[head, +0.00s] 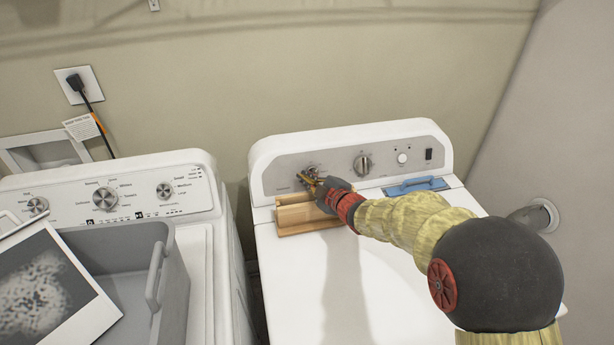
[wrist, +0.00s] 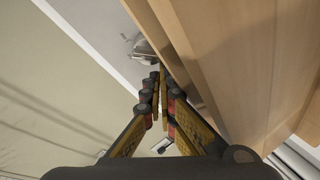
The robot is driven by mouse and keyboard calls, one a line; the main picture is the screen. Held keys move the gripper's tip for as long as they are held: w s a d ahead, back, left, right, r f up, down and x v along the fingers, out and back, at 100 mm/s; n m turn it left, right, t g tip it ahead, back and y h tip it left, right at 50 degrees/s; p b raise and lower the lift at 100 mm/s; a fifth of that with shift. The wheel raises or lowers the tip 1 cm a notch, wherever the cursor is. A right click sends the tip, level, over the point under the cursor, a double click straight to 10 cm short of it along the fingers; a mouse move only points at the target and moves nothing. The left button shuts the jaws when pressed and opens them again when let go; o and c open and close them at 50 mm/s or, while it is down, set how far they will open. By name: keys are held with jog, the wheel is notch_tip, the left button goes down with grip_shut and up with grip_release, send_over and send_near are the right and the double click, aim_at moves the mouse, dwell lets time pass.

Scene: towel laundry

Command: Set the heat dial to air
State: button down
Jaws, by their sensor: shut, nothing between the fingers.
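The white dryer (head: 283,142) on the right has a grey control panel. Its left dial (head: 311,170) is largely hidden behind my gripper (head: 308,180); a second silver dial (head: 363,165) is in plain view. The labels are too small to read, so I cannot tell which is the heat dial or its setting. My gripper is shut and empty in front of the left dial. In the wrist view my gripper (wrist: 157,82) has its fingertips together, just short of a silver dial (wrist: 144,48). I cannot tell whether they touch it.
A wooden box (head: 303,216) stands on the dryer top below my gripper, and its wall (wrist: 235,60) fills the right of the wrist view, close to the fingers. A blue object (head: 415,186) lies right of it. A grey basket (head: 135,275) sits on the left machine.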

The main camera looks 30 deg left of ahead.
jog(key=shift+s+d+f+n+g+h+p, duration=0.1)
jog(key=shift+d+f+n+g+h+p, duration=0.2)
jog(key=shift+n, duration=0.8)
jog(key=shift+s+a+f+n+g+h+p, duration=0.1)
jog(key=shift+f+n+g+p, duration=0.2)
jog(key=shift+n, duration=0.8)
dwell(1.6)
jog(key=shift+r, duration=0.1)
